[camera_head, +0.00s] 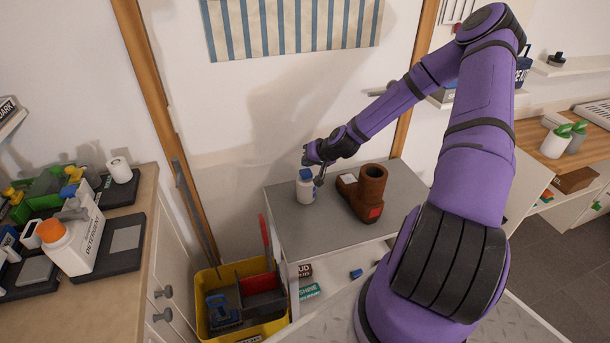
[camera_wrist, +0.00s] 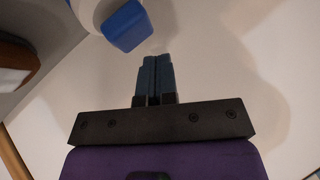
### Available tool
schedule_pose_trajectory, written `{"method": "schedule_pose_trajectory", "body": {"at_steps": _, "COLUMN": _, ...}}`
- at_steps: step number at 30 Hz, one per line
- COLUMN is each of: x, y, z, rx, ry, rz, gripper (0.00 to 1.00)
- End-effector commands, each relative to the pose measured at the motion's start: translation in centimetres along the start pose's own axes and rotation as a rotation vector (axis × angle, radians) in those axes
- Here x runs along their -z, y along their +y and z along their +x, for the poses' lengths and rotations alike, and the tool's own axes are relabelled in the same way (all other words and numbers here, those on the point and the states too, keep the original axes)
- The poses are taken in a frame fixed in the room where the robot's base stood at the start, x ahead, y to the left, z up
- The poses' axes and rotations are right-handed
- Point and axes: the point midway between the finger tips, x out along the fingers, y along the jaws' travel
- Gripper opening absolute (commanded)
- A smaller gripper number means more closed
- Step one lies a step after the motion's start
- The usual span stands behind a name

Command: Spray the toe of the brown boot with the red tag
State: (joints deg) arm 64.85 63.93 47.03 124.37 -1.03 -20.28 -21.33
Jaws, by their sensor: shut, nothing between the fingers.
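The brown boot (camera_head: 368,194) stands upright on the grey top of a low cabinet, with a red tag (camera_head: 375,212) on its lower side and a pale patch (camera_head: 348,179) on its toe, which points left. A white bottle with a blue cap (camera_head: 306,187) stands on the same top, left of the boot. My gripper (camera_head: 319,181) is beside the bottle, between it and the boot. In the wrist view my gripper's fingers (camera_wrist: 155,75) are shut together and empty, with the blue cap (camera_wrist: 127,26) just beyond them. Part of the boot (camera_wrist: 14,62) shows at the left edge.
A yellow bucket (camera_head: 241,310) with tools stands on the floor left of the cabinet. A left counter holds a detergent bottle (camera_head: 75,235) and trays. Two green-topped bottles (camera_head: 556,139) stand on the right counter. The cabinet top (camera_head: 300,236) is bare at its front left.

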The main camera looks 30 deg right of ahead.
Motion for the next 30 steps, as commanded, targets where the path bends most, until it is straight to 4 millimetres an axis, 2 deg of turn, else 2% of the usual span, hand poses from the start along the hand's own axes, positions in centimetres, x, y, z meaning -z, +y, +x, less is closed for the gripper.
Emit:
{"method": "schedule_pose_trajectory", "body": {"at_steps": 7, "x": 0.2, "y": -0.2, "z": -0.3, "rx": 0.0, "ry": 0.0, "rz": -0.001, "gripper": 0.0}}
{"method": "schedule_pose_trajectory", "body": {"at_steps": 24, "x": 2.7, "y": -2.6, "z": -3.6, "rx": 0.0, "ry": 0.001, "rz": -0.002, "gripper": 0.0}}
{"method": "schedule_pose_trajectory", "body": {"at_steps": 30, "x": 3.0, "y": -3.1, "z": -4.2, "rx": 0.001, "ry": -0.001, "rz": -0.001, "gripper": 0.0}}
